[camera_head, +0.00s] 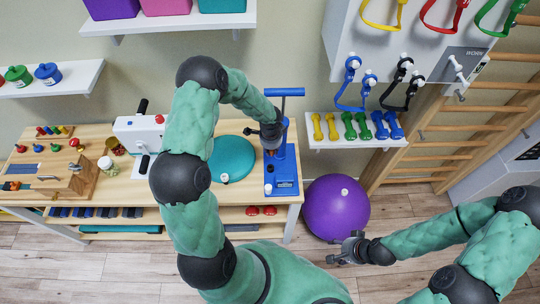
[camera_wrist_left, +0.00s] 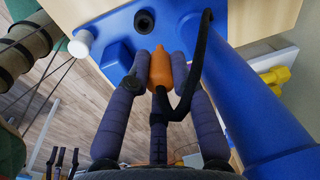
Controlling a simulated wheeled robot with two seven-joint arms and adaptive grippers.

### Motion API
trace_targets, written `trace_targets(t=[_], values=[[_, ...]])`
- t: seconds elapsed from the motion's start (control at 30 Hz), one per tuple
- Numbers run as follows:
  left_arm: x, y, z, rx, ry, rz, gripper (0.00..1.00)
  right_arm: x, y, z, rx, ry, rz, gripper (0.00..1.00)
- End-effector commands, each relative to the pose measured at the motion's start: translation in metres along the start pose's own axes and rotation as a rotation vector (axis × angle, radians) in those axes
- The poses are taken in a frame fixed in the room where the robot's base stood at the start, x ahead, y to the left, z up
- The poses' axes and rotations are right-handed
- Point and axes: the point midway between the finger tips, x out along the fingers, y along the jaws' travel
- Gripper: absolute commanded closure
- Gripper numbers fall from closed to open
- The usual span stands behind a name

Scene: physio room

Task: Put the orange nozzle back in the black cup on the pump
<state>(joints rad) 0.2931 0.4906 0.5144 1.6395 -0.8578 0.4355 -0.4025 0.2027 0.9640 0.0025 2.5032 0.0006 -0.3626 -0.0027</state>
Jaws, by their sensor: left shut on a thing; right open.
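The blue pump (camera_head: 288,172) stands at the right end of the wooden table. In the left wrist view its blue base (camera_wrist_left: 118,62) carries the black cup (camera_wrist_left: 144,21), a dark ring with an open hole. My left gripper (camera_wrist_left: 160,62) is shut on the orange nozzle (camera_wrist_left: 161,76), one finger on each side. The nozzle's tip points towards the cup and appears just short of it; its height above the base is hard to tell. A black hose (camera_wrist_left: 198,70) loops beside the pump's blue cylinder (camera_wrist_left: 232,90). My right gripper (camera_head: 347,248) is open and empty, away from the table.
A teal disc (camera_head: 232,158) lies left of the pump, partly behind my left arm. A white knob (camera_wrist_left: 80,44) stands at the base's edge. A purple ball (camera_head: 336,212) is on the floor right of the table. A dumbbell shelf (camera_head: 350,143) hangs beyond the pump.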

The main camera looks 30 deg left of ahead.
Motion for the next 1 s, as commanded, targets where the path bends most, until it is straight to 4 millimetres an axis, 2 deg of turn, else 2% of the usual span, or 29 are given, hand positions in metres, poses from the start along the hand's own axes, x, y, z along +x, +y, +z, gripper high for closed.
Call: trace_targets(t=[0.03,0.1,0.47,1.0], values=[[0.045,0.049,0.019,0.009,-0.058,0.107,1.00,0.008,0.003,0.000,0.000,0.000,0.000,0.44],[0.048,0.046,0.017,0.011,-0.059,0.109,1.00,0.009,0.003,0.000,0.000,-0.001,0.000,0.44],[0.035,0.040,0.017,0.007,-0.040,0.079,1.00,0.006,0.002,0.000,0.000,-0.001,0.000,0.44],[0.034,0.041,0.015,0.013,-0.027,0.060,1.00,0.017,0.006,-0.001,0.000,0.000,0.000,0.44]])
